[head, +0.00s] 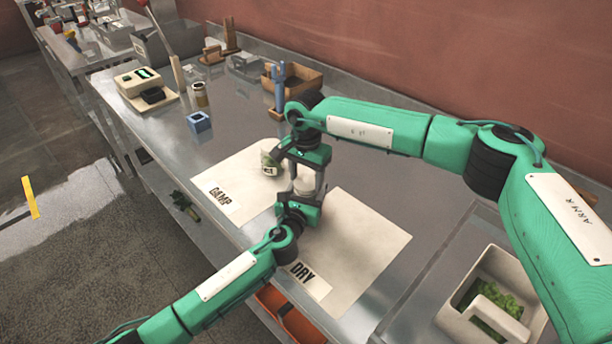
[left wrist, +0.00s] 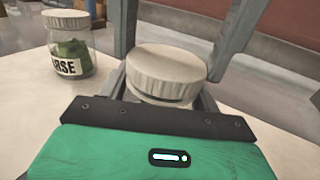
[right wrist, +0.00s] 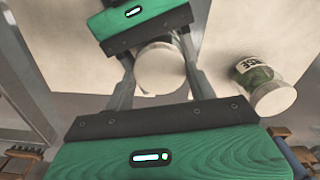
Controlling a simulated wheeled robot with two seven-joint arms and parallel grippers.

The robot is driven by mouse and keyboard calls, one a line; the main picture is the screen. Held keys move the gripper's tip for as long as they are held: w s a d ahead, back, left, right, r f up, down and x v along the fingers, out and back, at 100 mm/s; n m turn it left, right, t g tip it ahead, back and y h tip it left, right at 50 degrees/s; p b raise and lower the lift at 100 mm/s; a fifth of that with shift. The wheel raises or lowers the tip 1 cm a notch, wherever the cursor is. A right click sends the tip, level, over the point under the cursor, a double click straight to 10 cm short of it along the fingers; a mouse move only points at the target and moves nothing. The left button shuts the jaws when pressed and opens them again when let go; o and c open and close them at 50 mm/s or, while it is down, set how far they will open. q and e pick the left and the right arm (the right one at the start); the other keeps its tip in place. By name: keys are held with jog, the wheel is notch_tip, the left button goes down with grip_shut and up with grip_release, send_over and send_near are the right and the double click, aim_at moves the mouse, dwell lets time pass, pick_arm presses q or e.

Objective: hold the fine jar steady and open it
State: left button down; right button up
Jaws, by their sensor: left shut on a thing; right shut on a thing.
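The fine jar (head: 304,184) stands between my two grippers near the DRY mat (head: 365,235); its label is hidden. Its pale ribbed lid (left wrist: 165,68) sits on top and looks slightly tilted in the left wrist view; I cannot tell whether it is loose. My left gripper (head: 308,190) is shut on the jar body from the front. My right gripper (head: 302,166) comes from above and is shut on the lid, with its fingers on either side. The lid's top also shows in the right wrist view (right wrist: 160,70).
A labelled coarse jar (head: 270,157) with green contents stands close by at the DAMP mat (head: 235,180). A blue block (head: 199,122), a scale (head: 146,88) and a wooden tray (head: 292,79) are farther back. A bin with green matter (head: 493,298) is at lower right.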

aim_at(306, 182)
jog(key=n, duration=0.6)
jog(key=shift+r, duration=0.1)
dwell(0.5)
jog(key=shift+r, duration=1.05)
jog(key=shift+r, duration=2)
pick_arm(q)
jog(key=shift+c, duration=1.2)
grip_release()
